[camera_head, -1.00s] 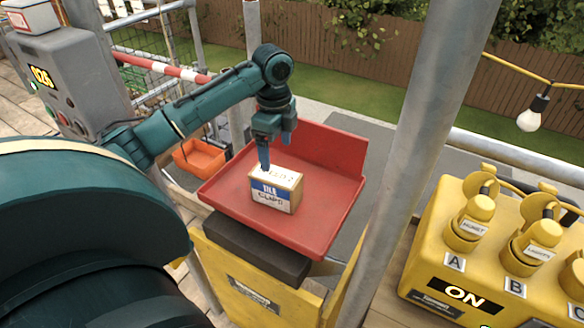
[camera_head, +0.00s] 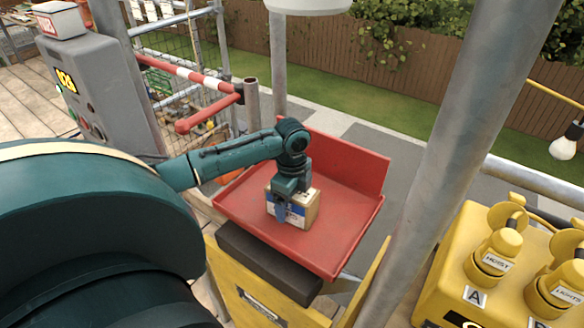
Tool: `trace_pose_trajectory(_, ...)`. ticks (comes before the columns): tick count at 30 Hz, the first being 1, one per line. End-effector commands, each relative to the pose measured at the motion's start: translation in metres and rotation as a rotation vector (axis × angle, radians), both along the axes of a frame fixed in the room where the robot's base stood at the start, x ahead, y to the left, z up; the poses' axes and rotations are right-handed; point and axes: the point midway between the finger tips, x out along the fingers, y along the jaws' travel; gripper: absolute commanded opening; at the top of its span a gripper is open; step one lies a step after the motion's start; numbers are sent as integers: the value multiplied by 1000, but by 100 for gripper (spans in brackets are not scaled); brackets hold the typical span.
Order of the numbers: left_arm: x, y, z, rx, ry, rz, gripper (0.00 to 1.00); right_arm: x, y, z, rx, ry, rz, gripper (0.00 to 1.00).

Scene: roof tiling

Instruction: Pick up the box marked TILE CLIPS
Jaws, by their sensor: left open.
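The box marked TILE CLIPS (camera_head: 308,209) is a small cardboard carton with a white and blue label. It stands upright on the red tray (camera_head: 345,235). I cannot tell whether a finger touches the box. My right gripper is out of view.
The red tray has a raised back wall and sits on a yellow stand (camera_head: 255,295) with a dark block (camera_head: 268,262) in front. A grey metal pole (camera_head: 440,150) rises right of the tray. A yellow switch box (camera_head: 455,270) stands at lower right.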

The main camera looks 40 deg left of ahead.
Motion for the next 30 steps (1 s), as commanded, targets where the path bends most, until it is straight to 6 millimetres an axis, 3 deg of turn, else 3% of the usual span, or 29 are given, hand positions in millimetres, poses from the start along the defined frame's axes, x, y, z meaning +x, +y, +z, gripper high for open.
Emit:
trace_pose_trajectory(9, -1, -1, -6, 0, 0, -1, 81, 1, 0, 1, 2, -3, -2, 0)
trace_pose_trajectory(30, -1, -1, -5, 0, 0, -1, 24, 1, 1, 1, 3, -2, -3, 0)
